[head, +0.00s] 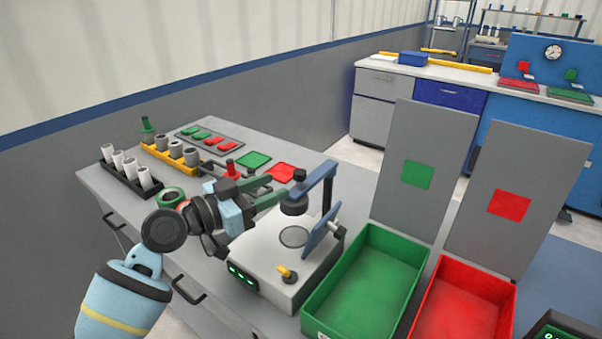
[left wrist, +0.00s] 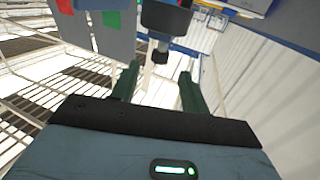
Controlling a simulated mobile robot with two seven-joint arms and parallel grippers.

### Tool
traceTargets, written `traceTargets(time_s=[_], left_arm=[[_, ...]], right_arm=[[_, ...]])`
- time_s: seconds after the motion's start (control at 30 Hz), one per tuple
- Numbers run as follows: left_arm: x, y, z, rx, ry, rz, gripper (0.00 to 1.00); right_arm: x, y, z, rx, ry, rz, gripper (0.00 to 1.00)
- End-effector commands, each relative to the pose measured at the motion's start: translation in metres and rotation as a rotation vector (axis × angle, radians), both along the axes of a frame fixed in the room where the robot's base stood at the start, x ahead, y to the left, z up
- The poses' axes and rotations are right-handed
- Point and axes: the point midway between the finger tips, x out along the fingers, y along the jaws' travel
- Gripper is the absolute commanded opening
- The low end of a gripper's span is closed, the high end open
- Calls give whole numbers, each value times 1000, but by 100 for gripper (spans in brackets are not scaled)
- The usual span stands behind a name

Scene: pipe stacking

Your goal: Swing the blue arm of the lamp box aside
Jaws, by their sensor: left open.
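The lamp box (head: 285,262) is a light grey box with a round disc on top, a yellow knob and green displays on its front. Its blue arm (head: 317,177) sits on a dark post and reaches over the top, with a black lamp head (head: 294,206) hanging from its end. My left gripper (head: 279,187) is open, just left of the arm's end and lamp head. In the left wrist view its fingers (left wrist: 158,86) are apart, with a black knob (left wrist: 160,51) beyond and between them. I cannot tell whether they touch it. My right gripper is not visible.
A tilted blue plate (head: 321,230) stands at the box's right side. Green (head: 346,316) and red (head: 415,326) bins sit to the right, grey panels behind. Pipe racks (head: 133,184) and a tray of coloured pieces (head: 212,137) occupy the table's far left.

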Motion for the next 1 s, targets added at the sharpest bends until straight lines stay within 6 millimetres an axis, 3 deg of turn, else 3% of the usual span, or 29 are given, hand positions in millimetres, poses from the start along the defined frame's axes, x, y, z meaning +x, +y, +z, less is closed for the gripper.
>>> traceTargets(time_s=[0.6, 1.0], left_arm=[[42, -58, 1, -2, 1, 0, 45], [45, -63, 0, 0, 0, 1, 45]], right_arm=[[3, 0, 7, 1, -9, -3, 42], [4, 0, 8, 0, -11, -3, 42]])
